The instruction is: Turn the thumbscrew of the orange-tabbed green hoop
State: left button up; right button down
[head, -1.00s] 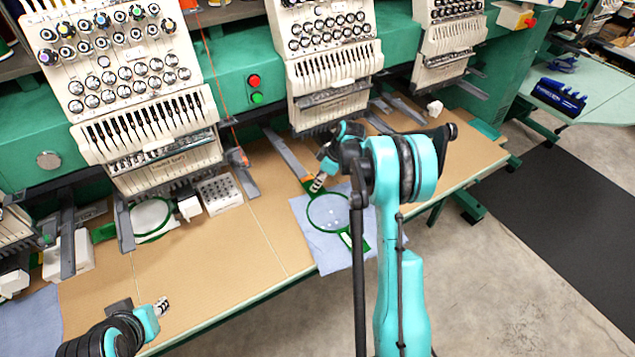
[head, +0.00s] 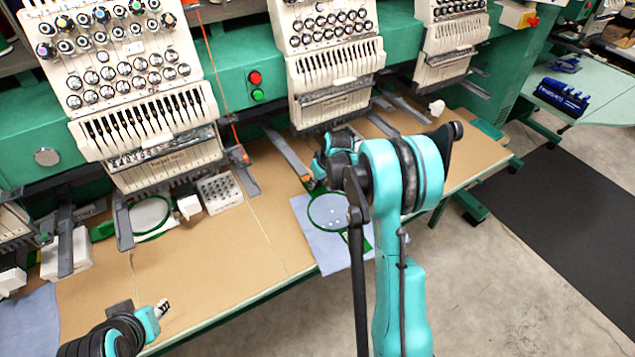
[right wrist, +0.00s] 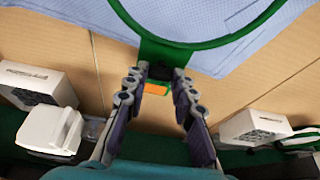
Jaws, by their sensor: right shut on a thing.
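The green hoop (head: 368,243) lies on a light blue cloth at the table's front edge, its round frame towards the machine heads. In the right wrist view its green bracket (right wrist: 165,52) points at my gripper, with the orange tab (right wrist: 155,89) between the fingers. My right gripper (right wrist: 160,75) is shut on the dark thumbscrew at the bracket's end; the fingertips mostly hide the screw. In the head view my right gripper (head: 316,182) covers that end of the hoop. My left gripper (head: 163,308) is over the table's front left, away from the hoop; its jaw opening is unclear.
White embroidery heads (head: 335,85) and grey arms (head: 287,153) stand close behind the hoop. Another green hoop (head: 150,216) with white fabric and a white perforated box (head: 220,194) are at the left. The tan table (head: 230,255) is clear in the middle.

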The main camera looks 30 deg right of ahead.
dwell(0.5)
jog(key=c, duration=1.2)
grip_release()
jog(key=v, duration=1.2)
